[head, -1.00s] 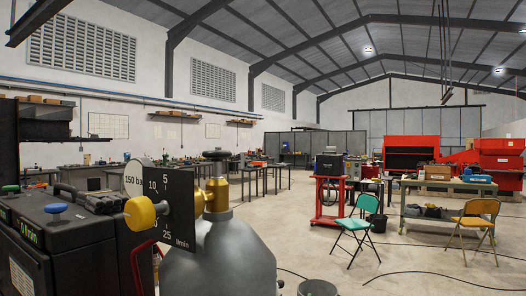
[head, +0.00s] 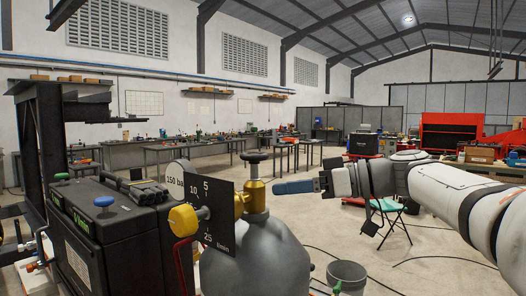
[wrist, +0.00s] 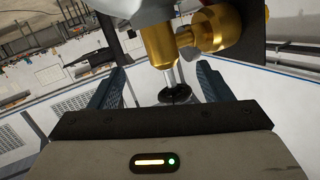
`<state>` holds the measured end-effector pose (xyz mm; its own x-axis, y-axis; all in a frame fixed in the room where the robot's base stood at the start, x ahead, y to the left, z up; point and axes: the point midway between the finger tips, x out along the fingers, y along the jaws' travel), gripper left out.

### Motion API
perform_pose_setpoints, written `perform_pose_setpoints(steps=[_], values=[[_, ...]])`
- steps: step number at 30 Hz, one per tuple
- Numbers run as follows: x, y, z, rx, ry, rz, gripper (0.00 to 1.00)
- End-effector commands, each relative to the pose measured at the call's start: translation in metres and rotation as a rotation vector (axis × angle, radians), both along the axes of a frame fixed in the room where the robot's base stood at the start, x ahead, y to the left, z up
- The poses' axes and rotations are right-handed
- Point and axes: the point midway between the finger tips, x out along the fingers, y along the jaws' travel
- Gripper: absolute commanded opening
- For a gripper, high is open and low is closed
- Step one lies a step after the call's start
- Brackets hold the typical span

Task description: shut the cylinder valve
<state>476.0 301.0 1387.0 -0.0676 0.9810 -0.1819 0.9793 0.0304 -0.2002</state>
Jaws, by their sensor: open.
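The cylinder valve is a brass body (head: 256,196) with a black handwheel (head: 254,157) on top, standing upright on a grey gas cylinder (head: 258,258). My gripper (head: 278,187) comes in from the right in the head view, its blue fingers pointing left toward the valve, a little lower than the handwheel. In the wrist view my gripper (wrist: 160,85) is open, with one blue finger on each side. The handwheel (wrist: 175,94) shows in the gap between the fingers, with the brass body (wrist: 160,45) above it in the picture. Nothing is gripped; contact cannot be told.
A black machine (head: 115,235) is at the left.

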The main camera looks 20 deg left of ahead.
Motion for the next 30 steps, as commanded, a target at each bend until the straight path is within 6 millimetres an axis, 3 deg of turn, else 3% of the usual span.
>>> perform_pose_setpoints(steps=[1,3,8,21,30], values=[[0.002,0.008,0.02,0.055,-0.049,0.036,0.72],[0.002,0.014,0.039,0.122,-0.109,0.072,0.72],[0.0,0.023,0.061,0.2,-0.177,0.112,0.72],[-0.011,0.085,0.063,0.206,-0.18,0.116,0.72],[-0.013,0.098,0.061,0.205,-0.182,0.113,0.72]])
